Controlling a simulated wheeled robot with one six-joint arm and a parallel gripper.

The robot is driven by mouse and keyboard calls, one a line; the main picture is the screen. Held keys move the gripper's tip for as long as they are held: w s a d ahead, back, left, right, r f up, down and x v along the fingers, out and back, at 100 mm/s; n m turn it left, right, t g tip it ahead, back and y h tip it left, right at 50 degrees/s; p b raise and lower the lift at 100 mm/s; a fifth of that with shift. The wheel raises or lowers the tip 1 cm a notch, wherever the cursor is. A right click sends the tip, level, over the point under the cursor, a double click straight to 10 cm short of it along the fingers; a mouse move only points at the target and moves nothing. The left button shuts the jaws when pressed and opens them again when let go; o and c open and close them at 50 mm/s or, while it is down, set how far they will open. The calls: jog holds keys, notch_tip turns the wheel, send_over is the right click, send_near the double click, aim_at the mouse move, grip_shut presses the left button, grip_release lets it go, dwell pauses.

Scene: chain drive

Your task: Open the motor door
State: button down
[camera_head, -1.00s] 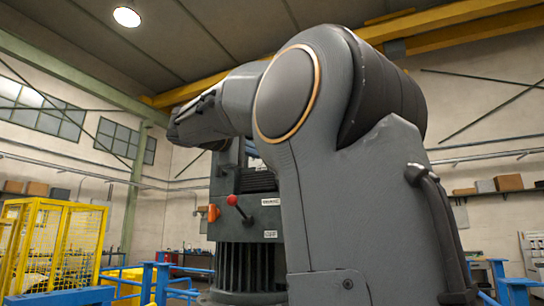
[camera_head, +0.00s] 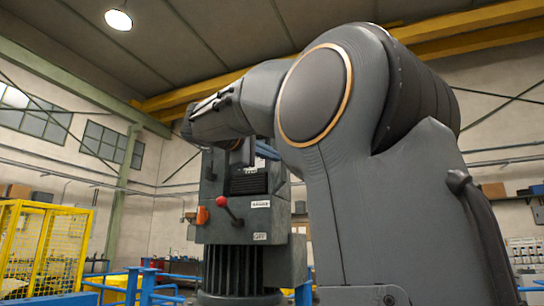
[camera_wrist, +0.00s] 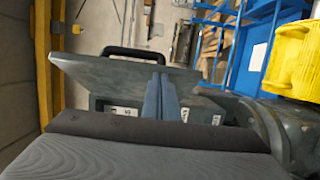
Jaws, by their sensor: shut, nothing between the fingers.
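The grey motor housing (camera_head: 232,212) stands ahead in the head view, with a red-knobbed lever (camera_head: 222,202), an orange switch (camera_head: 202,215) and dark vents. In the wrist view a flat grey panel (camera_wrist: 95,76) with a black bar handle (camera_wrist: 135,52) along its far edge looks like the motor door. I cannot tell how far it stands open. My gripper (camera_wrist: 160,92) is shut and empty, its fingers in front of the panel on the near side of the handle. Contact is unclear. My arm hides part of the motor's top in the head view.
Blue railings (camera_head: 150,285) stand low at the left, with a yellow mesh cage (camera_head: 42,245) behind. The wrist view shows a yellow ribbed object (camera_wrist: 292,55) and blue frames (camera_wrist: 250,45) at the right. Yellow beams cross overhead.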

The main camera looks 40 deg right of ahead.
jog(key=s+b+v, duration=0.2)
jog(key=b+v, duration=0.1)
jog(key=v, duration=0.8)
jog(key=shift+s+d, duration=0.2)
jog(key=shift+s, duration=0.2)
jog(key=shift+f, duration=0.1)
jog(key=w+a+f+n+t+y, duration=0.1)
jog(key=w+a+f+n+y, duration=0.15)
jog(key=w+f, duration=0.75)
jog(key=w+a+f+n+t+y, duration=0.15)
jog(key=f+y, duration=0.25)
jog(key=f, duration=1.4)
jog(key=s+a+f+g+y, duration=0.1)
jog(key=a+f+y, duration=0.1)
jog(key=f, duration=0.9)
jog(key=s+a+f+g+y, duration=0.1)
jog(key=a+f+g+y, duration=0.1)
jog(key=f, duration=0.9)
jog(key=s+a+f+m+g+y, duration=0.1)
jog(key=s+a+f+m+y, duration=0.2)
jog(key=s+f, duration=0.6)
jog(key=s+a+f+m+g+y, duration=0.2)
jog(key=s+a+f, duration=0.4)
jog(key=f, duration=1.2)
jog(key=s+m+y, duration=0.1)
jog(key=s+y, duration=0.1)
jog(key=s, duration=0.2)
jog(key=shift+s+f+m, duration=0.3)
jog(key=shift+f+m, duration=0.1)
